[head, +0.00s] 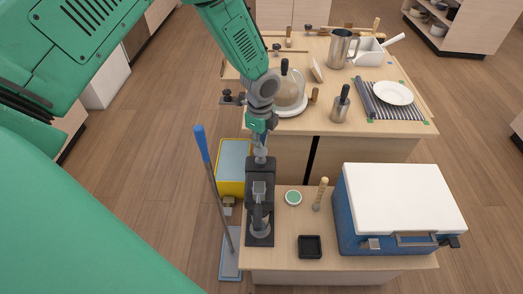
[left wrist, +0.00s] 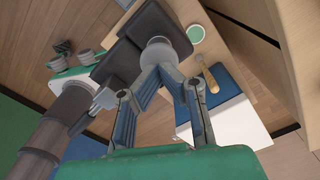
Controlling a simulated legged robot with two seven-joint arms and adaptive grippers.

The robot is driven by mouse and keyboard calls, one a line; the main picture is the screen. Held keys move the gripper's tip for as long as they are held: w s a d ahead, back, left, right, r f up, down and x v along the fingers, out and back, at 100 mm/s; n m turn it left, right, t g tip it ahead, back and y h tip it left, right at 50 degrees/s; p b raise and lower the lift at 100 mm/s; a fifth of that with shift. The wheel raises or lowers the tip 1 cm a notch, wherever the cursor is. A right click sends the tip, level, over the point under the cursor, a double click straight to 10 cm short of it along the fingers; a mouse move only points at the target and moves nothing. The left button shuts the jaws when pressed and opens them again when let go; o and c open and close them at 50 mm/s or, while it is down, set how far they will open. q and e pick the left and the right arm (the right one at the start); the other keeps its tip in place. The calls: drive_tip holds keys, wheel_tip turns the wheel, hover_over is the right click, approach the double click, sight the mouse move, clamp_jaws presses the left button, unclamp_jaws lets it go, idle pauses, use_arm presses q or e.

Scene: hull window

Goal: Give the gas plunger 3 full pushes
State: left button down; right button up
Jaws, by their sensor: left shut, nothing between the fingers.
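A dark grey upright device (head: 260,205), which I take to be the gas plunger, stands at the left end of the near wooden table. It has a flat dark base and lighter grey parts at its front. My left gripper (head: 261,150) points down at its top, its fingers together and empty. In the left wrist view the fingertips (left wrist: 161,72) meet right at a round light grey knob (left wrist: 162,50) on the dark body. I cannot tell whether they touch it. The fingers hide part of the knob. My right gripper is not in view.
A blue and white cooler (head: 400,205) fills the table's right side. A green-topped round tin (head: 293,198), a wooden-handled tool (head: 321,190) and a black tray (head: 310,246) lie between. A blue-handled pole (head: 204,150) and yellow bin (head: 232,180) stand left. A second table (head: 390,128) lies beyond.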

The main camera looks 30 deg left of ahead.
use_arm(q)
drive_tip(key=shift+f+b, duration=0.85)
drive_tip(key=shift+f, duration=0.85)
drive_tip(key=shift+r+p, duration=0.3)
drive_tip(key=shift+p, duration=0.1)
drive_tip(key=shift+r+p, duration=1.55)
drive_tip(key=shift+r, duration=0.35)
drive_tip(key=shift+r, duration=0.1)
wheel_tip(320, 180, up, 5)
drive_tip(key=p, duration=0.4)
